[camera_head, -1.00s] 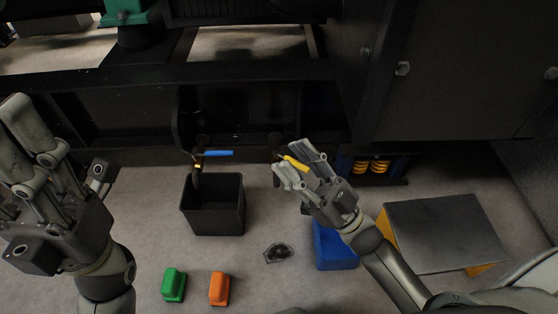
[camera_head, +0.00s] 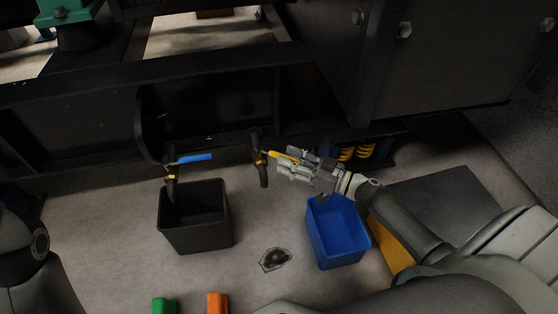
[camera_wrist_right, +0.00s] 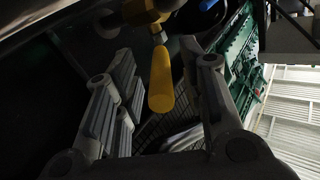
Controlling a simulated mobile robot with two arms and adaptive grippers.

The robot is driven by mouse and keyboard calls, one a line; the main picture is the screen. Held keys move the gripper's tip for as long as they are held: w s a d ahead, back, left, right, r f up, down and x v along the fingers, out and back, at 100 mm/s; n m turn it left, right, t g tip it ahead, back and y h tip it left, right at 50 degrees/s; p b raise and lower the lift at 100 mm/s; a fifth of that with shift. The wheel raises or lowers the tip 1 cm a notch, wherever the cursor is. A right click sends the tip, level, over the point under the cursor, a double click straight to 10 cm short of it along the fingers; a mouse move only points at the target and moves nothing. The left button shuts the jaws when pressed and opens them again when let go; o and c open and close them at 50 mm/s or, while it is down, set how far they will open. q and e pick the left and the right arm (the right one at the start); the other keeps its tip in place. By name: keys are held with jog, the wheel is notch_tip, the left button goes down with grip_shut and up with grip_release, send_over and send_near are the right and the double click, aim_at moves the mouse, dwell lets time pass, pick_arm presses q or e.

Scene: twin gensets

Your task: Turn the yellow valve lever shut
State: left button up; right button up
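The yellow valve lever (camera_head: 283,156) sticks out to the right from a dark drain valve (camera_head: 258,158) on the genset's lower frame. My right gripper (camera_head: 287,163) is at the lever's free end. In the right wrist view the yellow lever (camera_wrist_right: 161,80) stands between the two open fingers (camera_wrist_right: 163,95), with a gap on each side. In the head view the fingertips overlap the lever's outer end. My left arm (camera_head: 30,250) shows only in part at the left edge; its gripper is out of frame.
A second valve with a blue lever (camera_head: 195,159) is to the left, above a black bin (camera_head: 198,240). A blue bin (camera_head: 337,240) stands below my right gripper. Yellow springs (camera_head: 358,153) lie to the right.

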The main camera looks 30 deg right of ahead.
aim_at(276, 155)
jog(key=shift+b+x, duration=0.5)
jog(key=shift+x, duration=1.3)
grip_shut()
